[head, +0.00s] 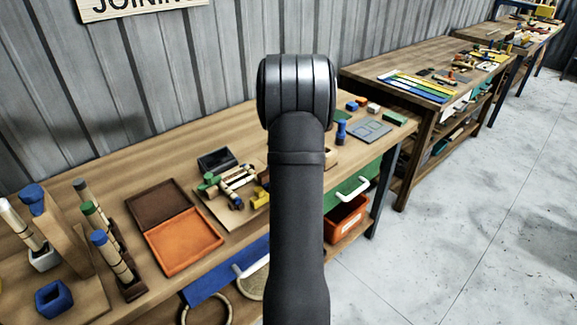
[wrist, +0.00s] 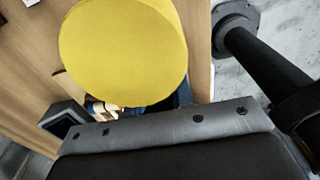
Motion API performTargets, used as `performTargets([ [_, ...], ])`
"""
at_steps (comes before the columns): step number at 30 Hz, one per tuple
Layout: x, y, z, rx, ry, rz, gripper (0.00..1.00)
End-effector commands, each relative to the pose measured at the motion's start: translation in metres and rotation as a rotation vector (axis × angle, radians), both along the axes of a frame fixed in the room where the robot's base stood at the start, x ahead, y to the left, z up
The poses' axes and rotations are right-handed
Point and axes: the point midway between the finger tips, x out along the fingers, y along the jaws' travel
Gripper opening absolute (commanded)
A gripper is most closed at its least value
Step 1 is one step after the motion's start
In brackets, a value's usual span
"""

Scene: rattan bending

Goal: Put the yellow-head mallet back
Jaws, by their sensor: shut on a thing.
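The yellow mallet head (wrist: 123,52) fills the upper middle of the wrist view as a large round face, very close to the camera. My gripper (wrist: 170,125) shows along the bottom of that view as a grey and black body, shut on the mallet. Its fingertips and the mallet's handle are hidden. In the head view my arm stands upright in the middle and hides my gripper and the mallet. I cannot make out an empty place for the mallet.
The wooden bench (head: 130,180) carries an orange tray (head: 183,240), a dark open box (head: 216,160) and a board of small parts (head: 225,205). Blue- and green-topped tools stand in a wooden rack (head: 125,275) at left. A second bench (head: 400,65) stands behind at right.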

Motion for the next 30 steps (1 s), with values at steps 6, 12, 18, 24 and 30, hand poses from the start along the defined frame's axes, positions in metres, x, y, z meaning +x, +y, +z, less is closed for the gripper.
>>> performTargets([
  [6, 0.000, 0.000, -0.006, 0.000, 0.000, 0.000, 0.00],
  [12, 0.000, 0.000, -0.007, 0.000, 0.000, 0.000, 0.39],
  [18, 0.000, 0.001, -0.007, 0.001, 0.001, 0.001, 0.43],
  [24, 0.000, 0.001, 0.003, 0.001, -0.003, 0.001, 0.43],
  [30, 0.002, -0.001, 0.041, 0.001, -0.005, 0.000, 0.43],
])
